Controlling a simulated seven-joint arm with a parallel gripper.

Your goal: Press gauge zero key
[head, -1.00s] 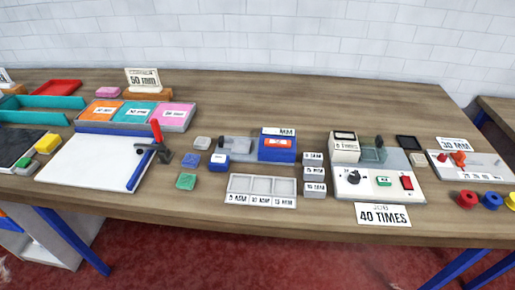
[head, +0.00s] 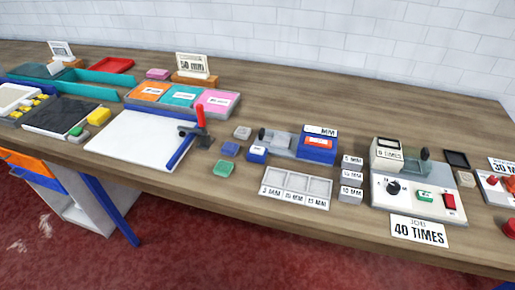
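The gauge (head: 318,148) is a blue box with an orange-red display and a white "MM" sign. It stands at the middle of the table in the head view, joined to a grey bed (head: 283,143) with a dark knob. A small blue block with a white label (head: 257,154) stands at the front left of the bed. Its marking is too small to read, so I cannot tell whether it is the zero key. My gripper is not in view.
A grey tray (head: 296,195) marked with MM sizes lies in front of the gauge, with labelled grey blocks (head: 351,178) beside it. A control box (head: 410,200) with a knob, green key and red switch stands right. A white board (head: 130,150) with a red-handled lever lies left.

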